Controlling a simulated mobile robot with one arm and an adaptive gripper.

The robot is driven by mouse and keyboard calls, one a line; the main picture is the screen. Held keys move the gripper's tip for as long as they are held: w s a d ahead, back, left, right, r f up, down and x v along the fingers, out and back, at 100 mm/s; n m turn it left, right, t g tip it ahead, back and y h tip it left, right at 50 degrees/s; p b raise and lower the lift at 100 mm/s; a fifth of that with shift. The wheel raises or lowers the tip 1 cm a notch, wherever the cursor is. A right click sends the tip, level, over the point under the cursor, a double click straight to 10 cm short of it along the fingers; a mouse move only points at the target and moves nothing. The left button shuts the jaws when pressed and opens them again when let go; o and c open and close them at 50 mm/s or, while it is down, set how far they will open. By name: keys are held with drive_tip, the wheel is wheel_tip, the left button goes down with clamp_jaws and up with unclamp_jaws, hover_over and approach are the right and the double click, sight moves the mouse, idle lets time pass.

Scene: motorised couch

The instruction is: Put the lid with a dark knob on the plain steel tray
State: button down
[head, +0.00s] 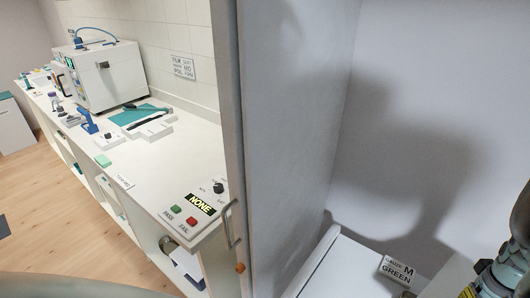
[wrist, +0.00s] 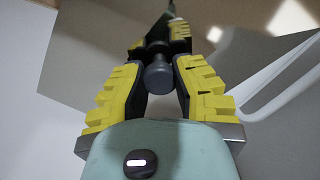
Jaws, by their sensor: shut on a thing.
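My gripper (wrist: 160,45) has yellow ribbed fingers and fills the middle of the wrist view. It is shut on a dark grey rounded knob (wrist: 158,76) between the fingers. A flat grey surface (wrist: 205,115) lies behind the fingers; I cannot tell how much of it is the lid. In the head view, part of my arm and gripper shows at the lower right edge, cut off by the frame, and the lid cannot be made out. I cannot identify the plain steel tray in either view.
A tall grey panel (head: 285,150) stands between the counter and my arm. The white counter (head: 150,185) at left carries a "NONE" display (head: 201,203), buttons and a boxy machine (head: 108,75).

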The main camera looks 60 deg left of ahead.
drive_tip(key=s+a+f+n, duration=0.1)
drive_tip(key=s+f+n, duration=0.2)
drive_tip(key=s+f, duration=0.3)
drive_tip(key=shift+s+a, duration=0.2)
drive_tip(key=shift+a, duration=0.05)
drive_tip(key=shift+n, duration=0.3)
wheel_tip(320, 180, down, 8)
drive_tip(key=b, duration=0.8)
drive_tip(key=shift+r, duration=0.1)
drive_tip(key=shift+f+b, duration=0.4)
drive_tip(key=shift+b, duration=0.45)
idle(1.1)
idle(0.4)
drive_tip(key=c, duration=0.8)
unclamp_jaws()
drive_tip(key=shift+c, duration=0.2)
